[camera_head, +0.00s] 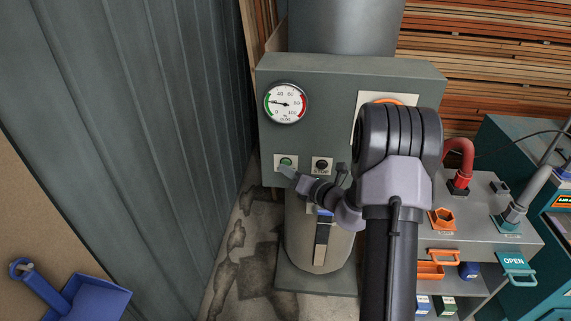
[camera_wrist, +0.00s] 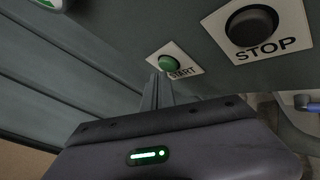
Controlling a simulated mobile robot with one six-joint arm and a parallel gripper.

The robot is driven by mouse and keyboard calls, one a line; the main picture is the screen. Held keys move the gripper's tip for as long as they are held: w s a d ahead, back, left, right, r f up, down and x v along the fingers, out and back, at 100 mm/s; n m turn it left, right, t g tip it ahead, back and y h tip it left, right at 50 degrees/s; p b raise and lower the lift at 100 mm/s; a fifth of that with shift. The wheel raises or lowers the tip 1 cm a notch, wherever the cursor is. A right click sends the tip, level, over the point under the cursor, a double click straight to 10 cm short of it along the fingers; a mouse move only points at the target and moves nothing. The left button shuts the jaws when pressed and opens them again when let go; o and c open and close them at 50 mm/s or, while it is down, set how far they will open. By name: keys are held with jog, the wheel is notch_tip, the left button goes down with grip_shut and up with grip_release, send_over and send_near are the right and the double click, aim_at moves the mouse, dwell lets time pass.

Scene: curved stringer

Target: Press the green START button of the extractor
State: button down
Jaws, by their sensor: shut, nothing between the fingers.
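The green START button (camera_head: 286,161) sits on a white label at the lower left of the extractor's grey panel (camera_head: 340,130). It also shows in the wrist view (camera_wrist: 169,62), just beyond my fingertips. My gripper (camera_head: 284,169) is shut and empty, its tips at the lower edge of the START label. In the wrist view the closed fingers (camera_wrist: 160,80) point up at the button and reach close below it. I cannot tell whether they touch it. The dark STOP button (camera_head: 321,165) is to the right of START, larger in the wrist view (camera_wrist: 251,25).
A round gauge (camera_head: 286,103) is above START. My arm covers part of an orange item (camera_head: 386,101) at the panel's right. A corrugated wall (camera_head: 130,110) is close on the left. A grey shelf unit (camera_head: 480,215) with a red hose (camera_head: 461,160) stands right.

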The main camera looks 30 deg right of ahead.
jog(key=shift+w+d, duration=0.25)
jog(key=shift+w, duration=0.1)
dwell(0.5)
dwell(0.3)
jog(key=shift+s+a, duration=0.45)
jog(key=shift+s, duration=0.2)
jog(key=shift+s+a+b, duration=0.2)
jog(key=shift+s+a, duration=0.5)
jog(key=shift+s, duration=0.35)
jog(key=shift+s+a+b, duration=0.15)
jog(key=shift+s+a, duration=0.55)
jog(key=shift+s, duration=0.35)
